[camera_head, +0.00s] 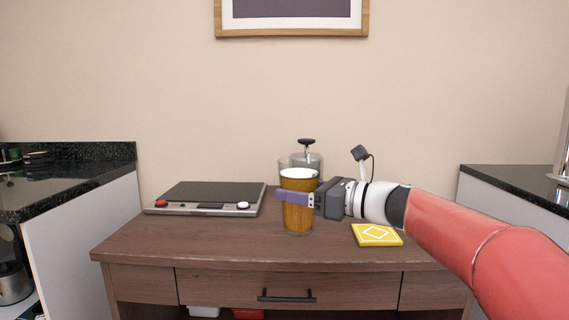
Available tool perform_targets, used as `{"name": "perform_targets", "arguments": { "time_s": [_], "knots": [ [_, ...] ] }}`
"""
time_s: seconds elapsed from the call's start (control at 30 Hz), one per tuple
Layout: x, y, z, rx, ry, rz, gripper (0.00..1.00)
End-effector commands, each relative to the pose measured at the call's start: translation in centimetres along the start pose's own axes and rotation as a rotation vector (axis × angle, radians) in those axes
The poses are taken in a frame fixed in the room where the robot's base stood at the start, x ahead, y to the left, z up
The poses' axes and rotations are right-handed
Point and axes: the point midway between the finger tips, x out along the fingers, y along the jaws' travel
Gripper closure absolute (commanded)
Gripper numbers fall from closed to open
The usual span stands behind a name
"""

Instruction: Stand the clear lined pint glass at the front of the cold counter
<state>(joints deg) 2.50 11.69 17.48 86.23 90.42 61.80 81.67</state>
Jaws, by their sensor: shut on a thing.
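A tall clear pint glass (298,217) of amber drink with pale foam stands upright, or nearly so, over the front middle of the brown wooden counter (215,248). My gripper (295,196) comes from the right and is shut on this glass around its middle. One purple finger crosses the front of the glass; the other is hidden behind it. Lines on the glass are too small to make out. I cannot tell whether its base touches the wood. Which surface is the cold counter is not clear from this view.
A clear vessel with a black knob (306,141) stands close behind the glass, partly hidden. A flat dark-topped device (210,193) lies left. A yellow square coaster (377,235) lies right, below my arm. Dark side counters (75,172) flank the wood. The front left wood is clear.

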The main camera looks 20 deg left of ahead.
Motion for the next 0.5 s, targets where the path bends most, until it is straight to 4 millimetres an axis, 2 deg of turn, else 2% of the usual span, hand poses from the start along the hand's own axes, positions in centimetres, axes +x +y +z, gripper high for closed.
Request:
{"name": "perform_targets", "arguments": {
  "time_s": [0.17,0.5],
  "knots": [
    [-3.5,-0.6,-5.8,0.006,0.0,-0.049,0.89],
    [-11.1,-1.8,-19.2,0.012,-0.002,-0.149,0.89]
  ]
}}
